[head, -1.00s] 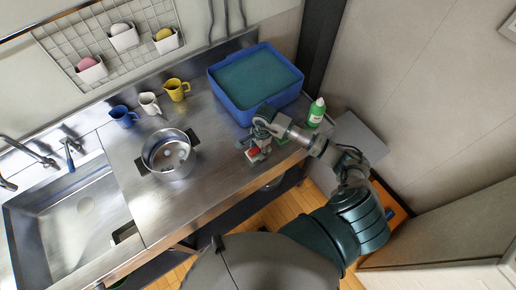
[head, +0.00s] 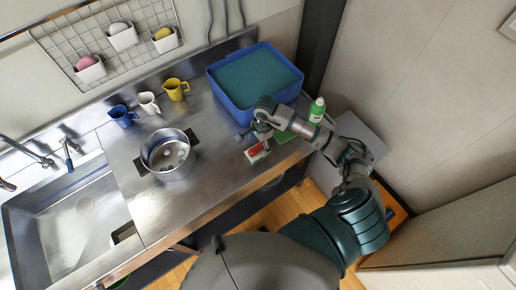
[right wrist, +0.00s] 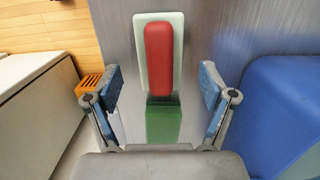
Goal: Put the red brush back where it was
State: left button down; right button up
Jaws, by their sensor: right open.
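The red brush (head: 256,150) lies on the steel counter near its front edge. In the right wrist view the red brush (right wrist: 159,55) rests along a pale green-white base or holder; which one I cannot tell. My right gripper (head: 260,138) is just behind and above it, apart from it. In the right wrist view my right gripper (right wrist: 161,86) has its two blue-padded fingers spread wide with nothing between them, and the brush lies beyond the fingertips. My left gripper is not in view.
A green block (head: 284,136) lies beside the brush. A steel pot (head: 168,155) and three mugs (head: 149,104) stand to the left, near the sink (head: 75,215). The counter between pot and brush is clear.

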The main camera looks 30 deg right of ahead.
aim_at(261, 146)
notch_tip(261, 146, up, 8)
jog(key=d, duration=0.1)
jog(key=shift+b, duration=0.4)
